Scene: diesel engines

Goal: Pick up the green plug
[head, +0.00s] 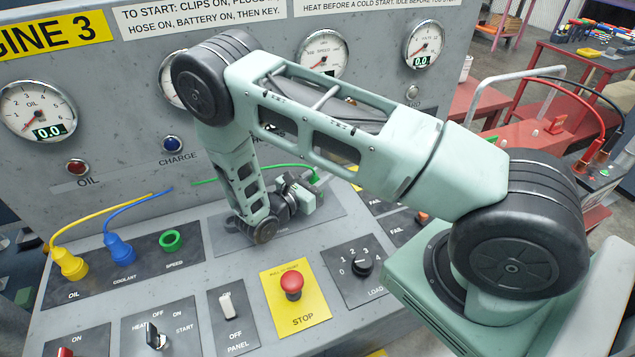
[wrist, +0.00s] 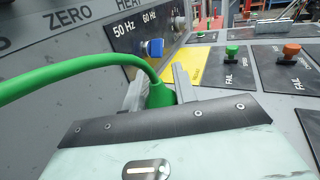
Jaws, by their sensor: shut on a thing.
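The green plug (wrist: 160,95) stands between the two fingers of my gripper (wrist: 159,88) in the wrist view. The fingers are shut on it, one on each side. A green cable (wrist: 70,66) arcs from its top to the left. The plug's lower part is hidden behind my gripper's body. In the head view my gripper (head: 303,193) is low over the back of the console, and the green cable (head: 235,176) runs behind my arm to it. I cannot tell whether the plug touches the panel. The green SPEED socket (head: 171,240) is empty.
A yellow plug (head: 71,264) and a blue plug (head: 120,249) sit at OIL and COOLANT. A red stop button (head: 292,284) and a load knob (head: 362,263) stand up in front. A blue knob (wrist: 152,48) and FAIL switches (wrist: 232,52) are beyond my gripper.

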